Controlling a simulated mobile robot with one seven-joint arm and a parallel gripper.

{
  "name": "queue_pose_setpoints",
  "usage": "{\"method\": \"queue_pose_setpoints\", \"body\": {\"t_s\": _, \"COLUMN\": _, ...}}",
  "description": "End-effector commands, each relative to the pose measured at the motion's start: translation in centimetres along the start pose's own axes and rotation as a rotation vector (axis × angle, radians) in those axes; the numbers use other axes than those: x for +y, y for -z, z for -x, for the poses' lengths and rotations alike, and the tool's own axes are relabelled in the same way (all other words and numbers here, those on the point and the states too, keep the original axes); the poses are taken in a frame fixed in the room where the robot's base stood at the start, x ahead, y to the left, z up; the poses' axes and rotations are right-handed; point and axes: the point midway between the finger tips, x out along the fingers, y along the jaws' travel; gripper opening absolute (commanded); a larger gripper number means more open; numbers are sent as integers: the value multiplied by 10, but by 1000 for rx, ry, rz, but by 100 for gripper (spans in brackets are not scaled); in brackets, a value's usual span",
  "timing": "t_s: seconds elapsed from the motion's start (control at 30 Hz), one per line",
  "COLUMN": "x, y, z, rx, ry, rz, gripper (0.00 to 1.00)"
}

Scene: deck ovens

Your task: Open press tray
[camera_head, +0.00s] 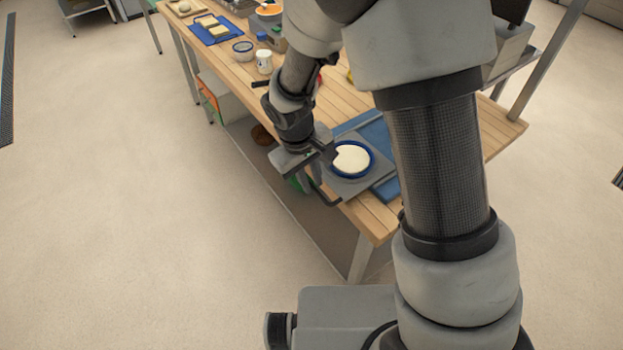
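The press tray (372,183) is a flat grey square plate at the near end of the wooden table. A round blue-rimmed piece with a white disc (352,159) lies on it. A dark handle-like bar (326,198) shows at the tray's front left edge. My gripper (313,186) points down at the tray's left side, just beyond the table edge and close to this bar. The fingers are small and partly hidden, so I cannot tell whether they touch the bar or how far apart they are.
A blue mat (381,137) lies under and behind the tray. A white jar (264,62), a small bowl (243,49) and a blue board (215,30) stand farther back on the table. My arm hides the table's right part. The floor at left is clear.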

Motion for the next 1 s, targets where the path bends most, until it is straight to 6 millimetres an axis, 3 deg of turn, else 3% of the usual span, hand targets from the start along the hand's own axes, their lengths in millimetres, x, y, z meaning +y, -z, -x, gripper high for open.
{"method": "queue_pose_setpoints", "body": {"t_s": 0.23, "x": 0, "y": 0, "z": 2, "rx": 0, "ry": 0, "rz": 0, "gripper": 17}}
{"method": "queue_pose_setpoints", "body": {"t_s": 0.37, "x": 0, "y": 1, "z": 14, "rx": 4, "ry": 0, "rz": -1, "gripper": 17}}
{"method": "queue_pose_setpoints", "body": {"t_s": 0.8, "x": 1, "y": 1, "z": 117, "rx": 6, "ry": -1, "rz": 0, "gripper": 17}}
{"method": "queue_pose_setpoints", "body": {"t_s": 1.0, "x": 0, "y": 1, "z": 154, "rx": 4, "ry": 0, "rz": 0, "gripper": 17}}
